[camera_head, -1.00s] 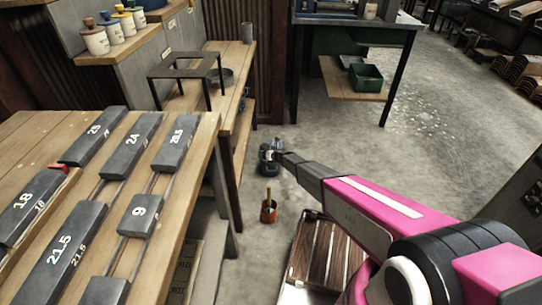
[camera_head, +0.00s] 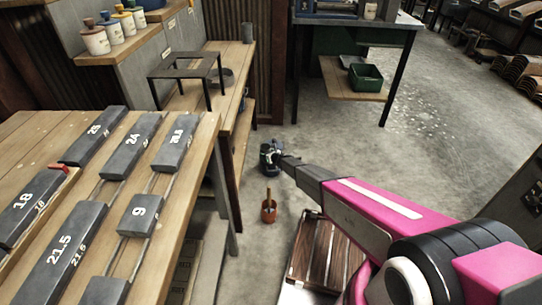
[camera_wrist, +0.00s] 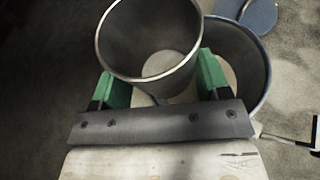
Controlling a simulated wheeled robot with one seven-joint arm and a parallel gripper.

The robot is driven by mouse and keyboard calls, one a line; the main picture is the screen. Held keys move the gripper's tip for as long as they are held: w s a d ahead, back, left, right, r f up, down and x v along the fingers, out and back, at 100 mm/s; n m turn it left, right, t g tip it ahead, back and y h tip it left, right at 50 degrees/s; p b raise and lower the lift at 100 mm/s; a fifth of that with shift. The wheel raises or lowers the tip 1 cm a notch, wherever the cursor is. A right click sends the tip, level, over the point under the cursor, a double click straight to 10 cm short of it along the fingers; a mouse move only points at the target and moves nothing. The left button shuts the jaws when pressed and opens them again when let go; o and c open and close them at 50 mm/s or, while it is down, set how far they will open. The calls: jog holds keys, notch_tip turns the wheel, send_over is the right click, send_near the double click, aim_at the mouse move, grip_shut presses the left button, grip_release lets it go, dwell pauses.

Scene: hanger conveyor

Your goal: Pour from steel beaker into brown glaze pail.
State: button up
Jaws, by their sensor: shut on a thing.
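My gripper (camera_wrist: 160,88) is shut on the steel beaker (camera_wrist: 145,35), with a green finger on each side of it. The beaker's open mouth faces the wrist camera, and a pale surface shows inside; I cannot tell whether it is contents or bottom. A larger round vessel with a bluish rim (camera_wrist: 262,75) shows behind and right of the beaker, partly hidden by it. It has something pale tan inside. In the head view my gripper (camera_head: 273,156) is small and low over the floor. I cannot tell for sure which vessel is the brown glaze pail.
A small orange-brown pot with a stick (camera_head: 268,212) stands on the floor near my arm. A slatted wooden thing (camera_head: 322,255) lies beneath my arm. A workbench with numbered blocks (camera_head: 140,215) fills the left. Lidded jars (camera_head: 95,40) stand on a shelf. Open floor lies right.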

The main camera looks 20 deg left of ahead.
aim_at(269, 150)
jog(key=shift+r, duration=0.15)
jog(key=shift+r, duration=1.4)
jog(key=shift+d+r, duration=0.25)
jog(key=shift+r, duration=0.1)
jog(key=w+d+r, duration=0.1)
jog(key=d+r, duration=1.3)
jog(key=r, duration=0.2)
jog(key=shift+w+r, duration=0.15)
jog(key=shift+r, duration=0.25)
jog(key=s+d+r, duration=0.1)
jog(key=d+r, duration=0.4)
jog(key=s+d+r, duration=0.1)
jog(key=d+r, duration=0.3)
jog(key=r, duration=0.1)
jog(key=s+d+r, duration=0.1)
jog(key=d+r, duration=0.4)
jog(key=shift+s+d, duration=0.25)
jog(key=shift+d, duration=0.1)
jog(key=a+r+v, duration=0.1)
jog(key=r+v, duration=0.1)
jog(key=v, duration=1.1)
jog(key=a+r+v, duration=0.1)
jog(key=r+v, duration=0.1)
jog(key=v, duration=1.2)
jog(key=a+r+v, duration=0.1)
jog(key=r+v, duration=0.2)
jog(key=v, duration=1.1)
jog(key=shift+s+a+r, duration=0.15)
jog(key=shift+s+a, duration=0.05)
jog(key=shift+a, duration=0.15)
